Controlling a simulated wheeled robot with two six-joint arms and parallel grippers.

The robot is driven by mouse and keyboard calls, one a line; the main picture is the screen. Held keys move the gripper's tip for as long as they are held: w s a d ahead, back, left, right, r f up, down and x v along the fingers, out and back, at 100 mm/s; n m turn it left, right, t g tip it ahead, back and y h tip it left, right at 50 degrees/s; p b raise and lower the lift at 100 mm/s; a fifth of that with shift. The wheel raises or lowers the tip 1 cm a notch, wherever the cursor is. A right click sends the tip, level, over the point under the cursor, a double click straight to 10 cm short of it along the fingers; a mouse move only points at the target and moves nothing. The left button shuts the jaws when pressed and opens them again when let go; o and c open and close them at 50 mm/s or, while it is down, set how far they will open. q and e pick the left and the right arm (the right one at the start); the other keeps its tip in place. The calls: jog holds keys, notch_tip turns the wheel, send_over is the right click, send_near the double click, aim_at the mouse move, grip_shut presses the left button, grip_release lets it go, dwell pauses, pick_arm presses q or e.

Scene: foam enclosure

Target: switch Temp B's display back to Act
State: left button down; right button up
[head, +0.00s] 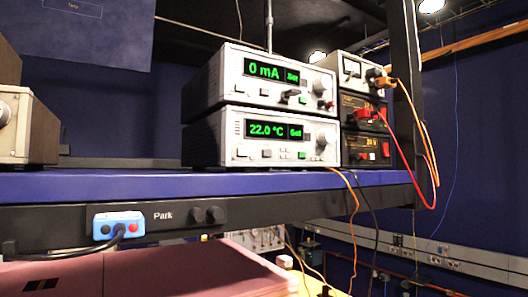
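The temperature controller (262,136) is the lower of two stacked white instruments on the blue shelf. Its green display (273,129) reads 22.0 °C, with a small field at its right that appears to read Set. Below the display are several small buttons (267,153), one of them green-lit, and a round knob (322,140) is at the right. I cannot read a Temp B label on it. Neither of my grippers is in view.
A second white instrument (228,75) on top reads 0 mA. Power supplies (356,130) with red and orange cables stand to the right by a dark post (406,90). A blue pendant box (118,226) hangs on the shelf's front rail near Park. The shelf front (120,186) looks clear.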

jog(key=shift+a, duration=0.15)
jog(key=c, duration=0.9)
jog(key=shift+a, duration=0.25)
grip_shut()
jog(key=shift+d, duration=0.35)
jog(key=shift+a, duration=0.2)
